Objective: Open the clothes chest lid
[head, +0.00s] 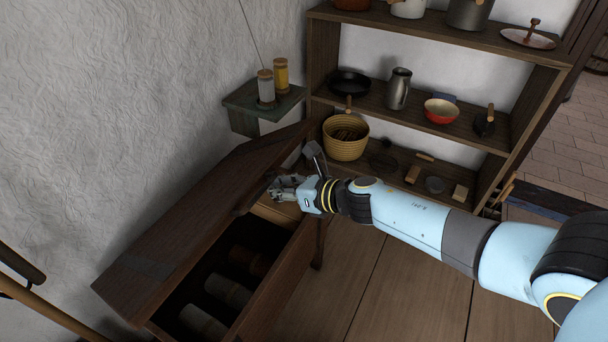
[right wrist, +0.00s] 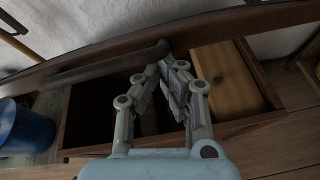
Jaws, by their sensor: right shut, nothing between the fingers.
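The clothes chest (head: 285,290) stands against the wall in the head view, with rolled cloths (head: 228,290) inside. Its dark wooden lid (head: 200,215) is raised and tilted, leaving a gap along the front. My right gripper (head: 276,187) is at the lid's front edge near the right end, over the chest opening. In the right wrist view the right gripper (right wrist: 172,84) is shut and empty, in front of the dark lid (right wrist: 220,28) and above the chest's open inside. Whether it touches the lid I cannot tell. My left gripper is out of view.
A light wooden panel (right wrist: 228,76) lies inside the chest's right end. Shelves (head: 450,120) with pots and a basket (head: 345,138) stand at the right. A wall shelf (head: 262,103) holds two jars. A blue container (right wrist: 25,128) stands left of the chest.

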